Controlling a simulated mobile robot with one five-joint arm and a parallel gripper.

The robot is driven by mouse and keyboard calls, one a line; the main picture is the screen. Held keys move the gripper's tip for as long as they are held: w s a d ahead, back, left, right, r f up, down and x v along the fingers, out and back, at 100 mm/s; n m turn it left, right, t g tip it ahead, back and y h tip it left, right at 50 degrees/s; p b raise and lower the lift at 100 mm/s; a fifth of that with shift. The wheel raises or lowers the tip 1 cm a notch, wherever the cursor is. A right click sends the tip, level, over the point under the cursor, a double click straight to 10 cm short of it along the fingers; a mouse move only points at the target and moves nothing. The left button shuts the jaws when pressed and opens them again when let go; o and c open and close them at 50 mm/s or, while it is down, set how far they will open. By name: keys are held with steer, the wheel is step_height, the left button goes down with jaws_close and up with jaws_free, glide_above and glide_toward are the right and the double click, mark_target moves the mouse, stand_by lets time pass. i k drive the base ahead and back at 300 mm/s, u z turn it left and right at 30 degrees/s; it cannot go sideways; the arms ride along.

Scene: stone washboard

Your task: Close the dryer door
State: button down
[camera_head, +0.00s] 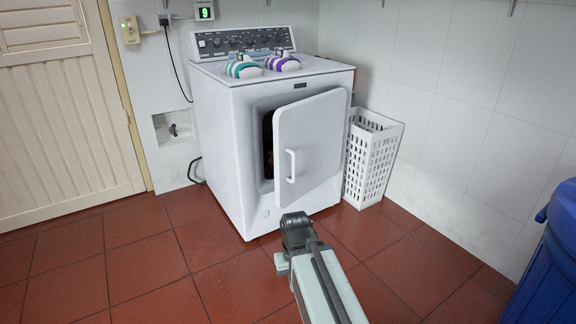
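The white dryer (235,150) stands against the back wall. Its door (313,140) is partly open, hinged at its right side, with its left edge swung out toward me. A white vertical handle (291,165) is on the door's left edge. A dark gap shows left of the door, and most of the drum opening is hidden behind it. My arm reaches up from the bottom edge. Its dark far end, with my gripper (296,220), appears just below the door's lower edge in the picture. I cannot make out the fingers or whether they touch the door.
Two bundles of striped cloth, one teal (243,69) and one purple (284,63), lie on the dryer top. A white basket (371,160) stands close right of the dryer. A blue bin (548,265) is at the right edge. The red tiled floor (150,255) at left is clear.

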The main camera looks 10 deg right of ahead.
mark_target(308, 133)
steer(key=z, duration=0.25)
steer(key=k, duration=0.15)
steer(key=u, duration=0.75)
steer(key=i, duration=1.5)
steer(key=u, duration=0.25)
